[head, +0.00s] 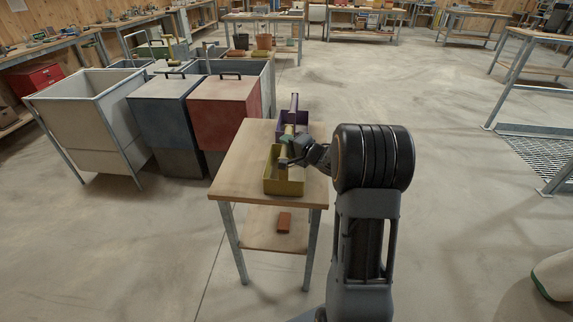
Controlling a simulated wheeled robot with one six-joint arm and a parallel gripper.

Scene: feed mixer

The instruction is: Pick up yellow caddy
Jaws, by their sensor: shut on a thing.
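The yellow caddy (284,186) is an open box with a raised handle, near the front right of a small wooden table (241,175). My gripper (288,155) reaches in from the right and is shut on the caddy's handle. The caddy looks level. I cannot tell whether its base touches the tabletop. A purple caddy (293,116) stands just behind it on the same table.
Blue (168,112) and red (226,105) lidded bins and an open pale bin (85,122) stand left of the table. A brown block (284,222) lies on the lower shelf. A metal-legged bench (517,75) stands at the right. The floor between is clear.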

